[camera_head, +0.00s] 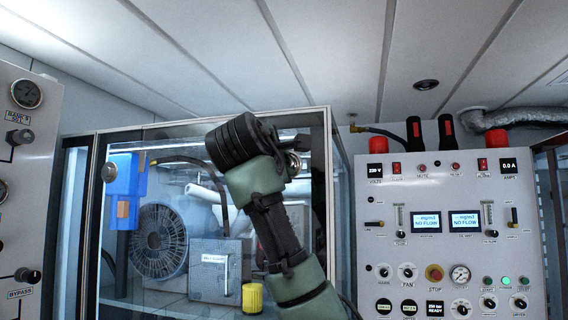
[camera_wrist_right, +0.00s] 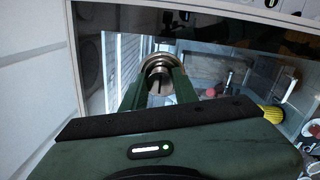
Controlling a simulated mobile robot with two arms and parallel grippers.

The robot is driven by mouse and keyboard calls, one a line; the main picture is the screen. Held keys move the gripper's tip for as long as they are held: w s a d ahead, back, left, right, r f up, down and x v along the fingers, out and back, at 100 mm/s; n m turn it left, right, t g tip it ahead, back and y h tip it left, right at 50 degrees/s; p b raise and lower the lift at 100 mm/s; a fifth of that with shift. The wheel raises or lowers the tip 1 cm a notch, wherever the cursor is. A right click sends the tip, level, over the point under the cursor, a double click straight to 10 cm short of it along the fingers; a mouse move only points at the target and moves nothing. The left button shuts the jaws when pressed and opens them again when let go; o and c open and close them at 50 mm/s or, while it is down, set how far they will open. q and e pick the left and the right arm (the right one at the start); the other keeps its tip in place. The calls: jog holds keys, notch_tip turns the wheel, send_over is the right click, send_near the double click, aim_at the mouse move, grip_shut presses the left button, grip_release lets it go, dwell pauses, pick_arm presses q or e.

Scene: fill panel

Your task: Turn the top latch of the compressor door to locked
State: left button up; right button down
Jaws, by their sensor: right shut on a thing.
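The compressor door (camera_head: 120,275) is a clear pane in a frame, with machinery visible behind it. The top latch (camera_wrist_right: 157,63) is a round metal piece on the door; in the wrist view it sits between my right fingertips. In the head view a bit of the latch (camera_head: 293,164) shows beside my wrist, which hides the rest. My right gripper (camera_wrist_right: 158,88) is shut on the latch, with one green finger on each side. The latch's turn angle is hard to tell. My left gripper is in neither view.
A control panel (camera_head: 372,225) with gauges, knobs and screens stands right of the door. Another panel (camera_head: 45,105) stands at the left. Behind the pane are a round fan (camera_head: 158,242), a grey box (camera_head: 208,283) and a yellow cap (camera_head: 253,297).

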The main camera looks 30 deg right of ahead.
jog(key=shift+f, duration=0.2)
jog(key=c, duration=1.1)
grip_release()
jog(key=shift+w, duration=0.1)
jog(key=shift+r, duration=0.1)
jog(key=b+v, duration=0.4)
jog(key=v, duration=0.4)
jog(key=shift+w+d, duration=0.1)
